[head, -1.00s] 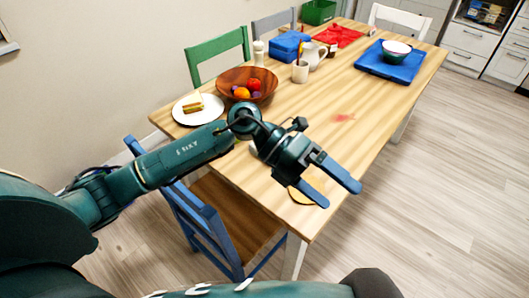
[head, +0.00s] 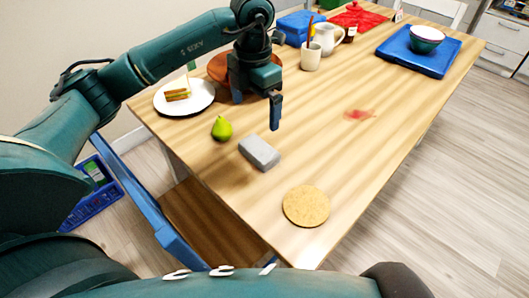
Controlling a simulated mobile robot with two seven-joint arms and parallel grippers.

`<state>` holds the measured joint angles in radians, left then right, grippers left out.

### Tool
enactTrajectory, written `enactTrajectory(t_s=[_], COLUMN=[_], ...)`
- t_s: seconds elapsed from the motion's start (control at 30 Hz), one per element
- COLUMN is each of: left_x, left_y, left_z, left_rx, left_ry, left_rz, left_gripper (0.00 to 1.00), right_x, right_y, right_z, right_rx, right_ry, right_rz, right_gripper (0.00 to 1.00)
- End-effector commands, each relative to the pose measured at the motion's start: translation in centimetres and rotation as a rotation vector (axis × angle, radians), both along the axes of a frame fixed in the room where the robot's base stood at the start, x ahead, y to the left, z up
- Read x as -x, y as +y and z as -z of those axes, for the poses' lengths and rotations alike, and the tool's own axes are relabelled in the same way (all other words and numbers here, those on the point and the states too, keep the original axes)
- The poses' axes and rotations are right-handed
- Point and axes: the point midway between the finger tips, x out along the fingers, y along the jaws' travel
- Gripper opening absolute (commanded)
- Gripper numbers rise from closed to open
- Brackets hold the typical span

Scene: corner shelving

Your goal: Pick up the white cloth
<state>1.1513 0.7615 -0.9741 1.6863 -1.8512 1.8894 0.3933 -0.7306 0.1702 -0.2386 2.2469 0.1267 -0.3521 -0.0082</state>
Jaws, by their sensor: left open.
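A small light grey, block-like item (head: 260,152), possibly the white cloth folded up, lies on the wooden table near its left edge. No other white cloth is plain to see. My left gripper (head: 256,112) is open and empty, with its fingers pointing down. In the picture it is just above the grey item, on the table's far side of it; the height gap is hard to judge. The gripper and arm hide part of the brown bowl (head: 222,66). My right gripper is not in view.
A green pear (head: 222,128) is left of the grey item; a round cork mat (head: 306,206) lies nearer me. A sandwich plate (head: 200,101), cup (head: 311,57), jug (head: 329,38) and blue tray (head: 404,56) stand farther off. A red stain (head: 359,115) marks the clear middle.

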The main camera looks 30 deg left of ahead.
Motion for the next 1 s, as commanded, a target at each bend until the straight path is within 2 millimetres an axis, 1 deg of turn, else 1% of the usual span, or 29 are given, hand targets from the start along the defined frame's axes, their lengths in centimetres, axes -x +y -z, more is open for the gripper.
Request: enactTrajectory(t_s=[0.3, 0.4, 0.6, 0.83, 0.9, 1.0], left_x=[0.1, 0.1, 0.1, 0.0, 0.0, 0.0], left_y=[0.0, 0.0, -0.1, -0.1, -0.1, -0.1], left_z=[5.6, 7.0, 8.3, 11.7, 12.5, 13.0], left_rx=[0.001, 0.002, 0.002, 0.002, 0.003, 0.002], left_ry=[0.006, 0.004, 0.004, 0.004, 0.004, 0.002], left_rz=[0.001, 0.000, 0.001, 0.002, 0.001, 0.002], left_gripper=[1.00, 1.00, 1.00, 1.00, 1.00, 1.00], right_x=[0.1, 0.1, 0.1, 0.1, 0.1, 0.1], right_y=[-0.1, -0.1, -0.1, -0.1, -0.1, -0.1], right_z=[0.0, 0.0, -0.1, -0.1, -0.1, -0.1], right_rx=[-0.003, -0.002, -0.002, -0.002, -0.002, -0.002], right_ry=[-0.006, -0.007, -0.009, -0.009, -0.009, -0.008], right_rz=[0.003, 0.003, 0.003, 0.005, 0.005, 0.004], right_gripper=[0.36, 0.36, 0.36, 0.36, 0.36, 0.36])
